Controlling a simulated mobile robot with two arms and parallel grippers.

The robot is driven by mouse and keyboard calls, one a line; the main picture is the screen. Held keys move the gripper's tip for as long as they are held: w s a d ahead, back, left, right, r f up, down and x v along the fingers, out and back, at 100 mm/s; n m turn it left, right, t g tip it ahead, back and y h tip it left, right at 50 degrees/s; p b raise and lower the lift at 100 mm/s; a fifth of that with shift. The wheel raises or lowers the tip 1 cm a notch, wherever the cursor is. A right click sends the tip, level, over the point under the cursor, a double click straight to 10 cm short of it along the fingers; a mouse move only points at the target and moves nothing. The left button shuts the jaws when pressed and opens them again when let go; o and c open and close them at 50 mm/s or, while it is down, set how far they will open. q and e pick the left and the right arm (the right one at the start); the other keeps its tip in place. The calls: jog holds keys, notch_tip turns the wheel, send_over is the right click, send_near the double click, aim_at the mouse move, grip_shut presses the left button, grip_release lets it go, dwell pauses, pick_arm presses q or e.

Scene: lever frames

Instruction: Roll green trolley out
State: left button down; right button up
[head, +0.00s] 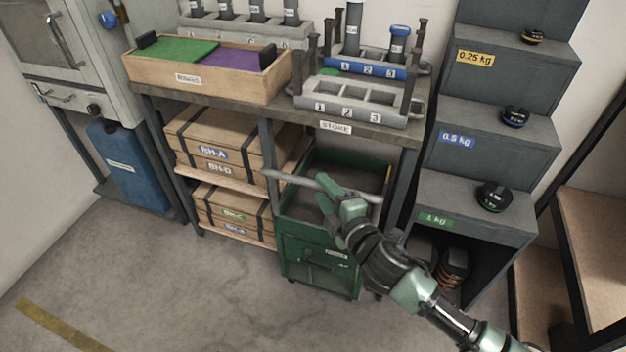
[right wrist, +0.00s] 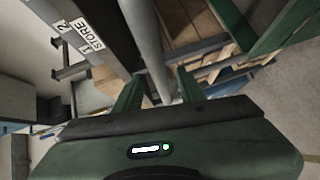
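The green trolley (head: 312,258) stands under the workbench, in the bay right of the wooden crates. It is an open-topped box with a pale grey handle bar (head: 288,179) across its near top side. My right gripper (head: 322,191) is at the middle of this bar. In the right wrist view the bar (right wrist: 146,35) runs between the two green fingers of my right gripper (right wrist: 161,88), with a gap showing beside it. The fingers look open around the bar. The gripper and arm hide part of the trolley's right side. My left gripper is not in view.
The workbench (head: 335,128) stands over the trolley, with a bench leg (head: 268,150) close on its left. Wooden crates (head: 235,210) sit left of it and a grey stepped stand (head: 475,205) to the right. The floor (head: 190,290) in front is clear.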

aim_at(316, 182)
jog(key=x, duration=0.4)
jog(key=shift+w+a+b, duration=0.1)
jog(key=shift+w+b, duration=0.05)
jog(key=shift+b, duration=0.2)
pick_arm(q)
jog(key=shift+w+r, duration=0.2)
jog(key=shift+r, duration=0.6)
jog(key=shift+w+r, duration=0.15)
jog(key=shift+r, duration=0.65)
pick_arm(e)
jog(key=shift+w+a+f, duration=0.1)
jog(key=shift+w+a, duration=0.15)
jog(key=shift+w, duration=0.25)
grip_shut()
jog(key=shift+f, duration=0.1)
